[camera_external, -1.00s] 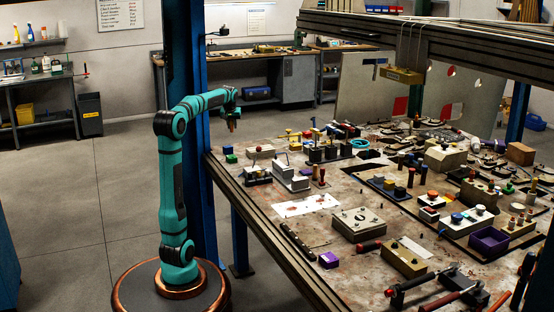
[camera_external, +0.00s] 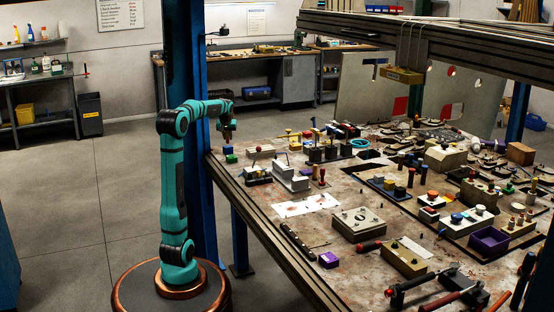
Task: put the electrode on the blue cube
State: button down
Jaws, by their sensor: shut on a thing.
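The blue cube (camera_external: 228,149) sits at the table's far left corner, just behind a green cube (camera_external: 231,158). My gripper (camera_external: 227,137) points down right above the blue cube. It is shut on the electrode (camera_external: 227,132), a small copper-brown piece that shows only as a narrow dark shape. The electrode's lower end is at or very near the top of the blue cube. I cannot tell whether they touch.
The cluttered table (camera_external: 236,181) has grey boxes, tools and coloured blocks to the right. A grey instrument (camera_external: 257,176) and a small box with a yellow top (camera_external: 262,152) stand nearby. A blue post (camera_external: 191,180) rises close behind my arm.

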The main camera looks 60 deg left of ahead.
jog(key=shift+f, duration=0.8)
jog(key=shift+f, duration=0.15)
jog(key=c, duration=1.2)
grip_release()
jog(key=v, duration=1.2)
